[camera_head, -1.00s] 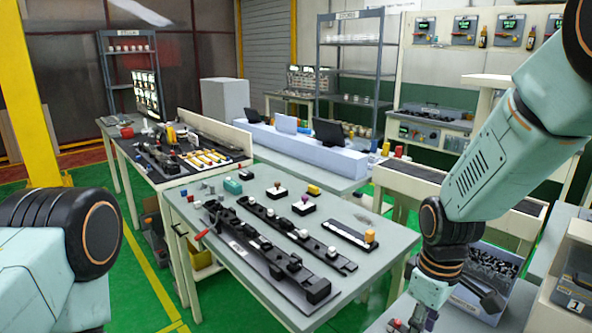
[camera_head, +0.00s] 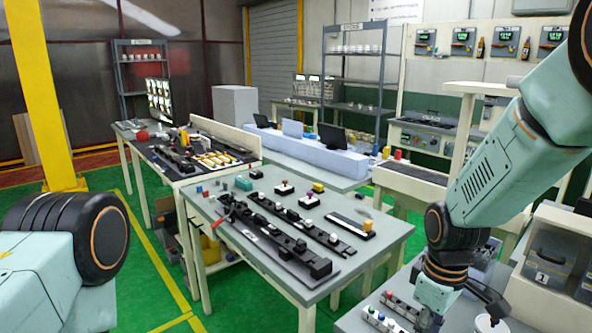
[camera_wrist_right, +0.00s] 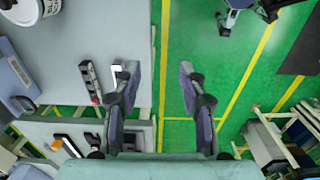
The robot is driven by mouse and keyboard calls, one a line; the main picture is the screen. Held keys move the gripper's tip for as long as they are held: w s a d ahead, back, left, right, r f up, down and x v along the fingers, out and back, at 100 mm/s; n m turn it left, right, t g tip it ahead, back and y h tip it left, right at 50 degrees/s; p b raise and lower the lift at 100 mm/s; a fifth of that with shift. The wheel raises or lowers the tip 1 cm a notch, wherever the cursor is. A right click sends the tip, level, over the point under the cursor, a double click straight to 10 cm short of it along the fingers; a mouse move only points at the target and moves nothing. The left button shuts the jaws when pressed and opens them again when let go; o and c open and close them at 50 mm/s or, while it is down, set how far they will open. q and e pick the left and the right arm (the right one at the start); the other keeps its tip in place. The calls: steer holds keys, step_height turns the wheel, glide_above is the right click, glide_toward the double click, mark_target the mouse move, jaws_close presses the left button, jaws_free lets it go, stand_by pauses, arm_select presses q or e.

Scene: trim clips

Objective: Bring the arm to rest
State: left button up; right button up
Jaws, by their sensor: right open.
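My right arm (camera_head: 490,180) comes in from the right in the head view and hangs downward. Its gripper is at the bottom edge there, with the fingertips cut off. In the right wrist view my right gripper (camera_wrist_right: 160,78) is open, its two dark fingers apart with nothing between them. Green floor shows between the fingers, and a grey tabletop (camera_wrist_right: 110,25) lies to their left. My left arm shows only as a link and a black joint at the lower left of the head view; its gripper is out of frame.
A grey table (camera_head: 375,270) with black trim rails (camera_head: 275,235) stands ahead. A near bench at lower right holds a clip strip (camera_head: 385,322) and a clear-fronted box (camera_head: 548,262). A white tub (camera_wrist_right: 30,8) is on the tabletop. Green floor (camera_head: 150,290) is open at left.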

steer(key=w+f+m+t, duration=0.3)
steer(key=w+m, duration=0.1)
steer(key=s+f+m+t+b, duration=0.1)
steer(key=s+f+m+b, duration=0.2)
steer(key=f, duration=0.4)
steer(key=s+f+b, duration=0.3)
steer(key=s+f, duration=0.2)
steer(key=f, duration=0.3)
steer(key=s+f+g+b, duration=0.2)
steer(key=s+f+b, duration=0.3)
steer(key=s+f, duration=0.4)
steer(key=s+f+m+g+b, duration=0.1)
steer(key=s+f+b, duration=0.4)
steer(key=s+f, duration=0.5)
steer(key=s+g, duration=0.1)
steer(key=s, duration=0.4)
steer(key=shift+s+f+m, duration=0.25)
steer(key=shift+s+m, duration=0.05)
steer(key=shift+s, duration=0.1)
